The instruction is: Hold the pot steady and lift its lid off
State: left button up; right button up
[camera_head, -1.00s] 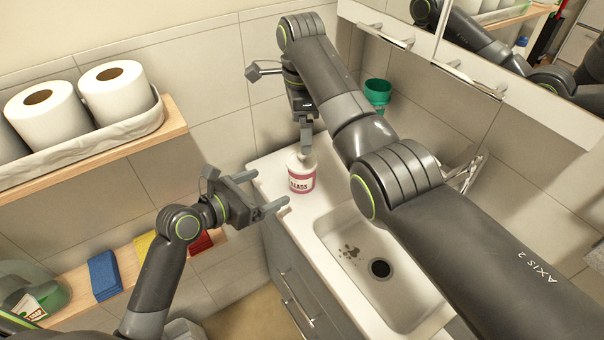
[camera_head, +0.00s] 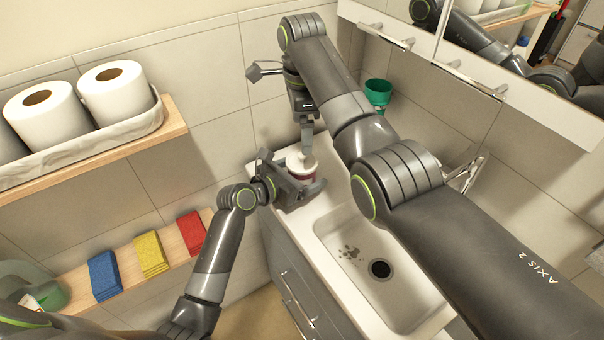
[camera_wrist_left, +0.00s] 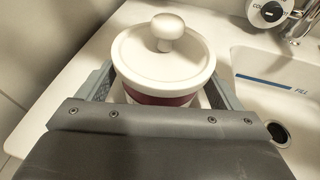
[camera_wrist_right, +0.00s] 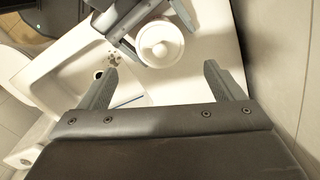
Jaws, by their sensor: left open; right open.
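My right gripper (camera_wrist_right: 158,82) is open and empty, above the pot and pointing down. In the right wrist view the lid (camera_wrist_right: 160,44) lies beyond the fingertips, not between them. The pot's label is hidden by my left gripper.
The sink basin (camera_head: 345,240) lies right of the pot. Blue (camera_head: 104,275), yellow (camera_head: 151,254) and red (camera_head: 191,232) cloths lie on the lower left shelf. Toilet rolls (camera_head: 115,88) stand on the upper shelf.

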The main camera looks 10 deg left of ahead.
aim_at(302, 159)
pick_arm(q)
jog(key=c, duration=1.4)
jog(key=shift+c, duration=0.4)
pick_arm(e)
jog(key=shift+o, duration=0.6)
notch_tip(302, 159, up, 3)
jog(key=shift+w+d+n, duration=0.1)
jog(key=shift+w+n, duration=0.05)
jog(key=shift+n, duration=1.25)
notch_tip(302, 159, down, 11)
jog(key=shift+r, duration=0.1)
jog(key=c, duration=1.2)
jog(key=shift+o, duration=0.2)
